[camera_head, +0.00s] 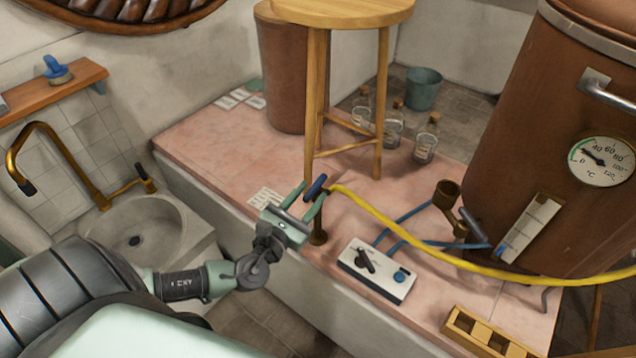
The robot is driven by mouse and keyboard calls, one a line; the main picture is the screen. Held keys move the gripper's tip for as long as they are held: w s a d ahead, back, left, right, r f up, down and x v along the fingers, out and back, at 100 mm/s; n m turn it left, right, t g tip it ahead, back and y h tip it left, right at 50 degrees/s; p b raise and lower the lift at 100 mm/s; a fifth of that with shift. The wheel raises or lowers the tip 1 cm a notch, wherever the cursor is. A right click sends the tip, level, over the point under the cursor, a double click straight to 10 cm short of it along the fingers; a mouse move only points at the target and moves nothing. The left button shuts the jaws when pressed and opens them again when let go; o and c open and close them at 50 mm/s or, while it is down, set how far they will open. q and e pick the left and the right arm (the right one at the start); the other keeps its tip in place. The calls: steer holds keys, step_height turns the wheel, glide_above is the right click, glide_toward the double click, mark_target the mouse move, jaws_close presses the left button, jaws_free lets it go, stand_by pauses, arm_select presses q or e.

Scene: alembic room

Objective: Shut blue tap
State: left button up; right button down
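The blue tap shows a dark blue lever (317,185) on top of a thin brass stand (318,236) near the front edge of the pink platform. A yellow hose leaves the tap toward the right. My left gripper (311,197) has its two green fingers spread apart, with the lever at or just beyond their tips. I cannot tell whether a finger touches the lever. The gripper hides part of the tap body. My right gripper is out of view.
A white control box (377,270) with a knob stands right of the tap. A wooden stool (345,14) stands behind. A large brown boiler (555,150) with a dial fills the right. A stone sink (150,232) lies left. The yellow hose (430,255) crosses the platform (225,160).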

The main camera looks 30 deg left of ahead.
mark_target(315, 186)
arm_select(q)
steer(key=shift+w+a, duration=0.2)
steer(key=shift+w, duration=1.35)
jaws_close()
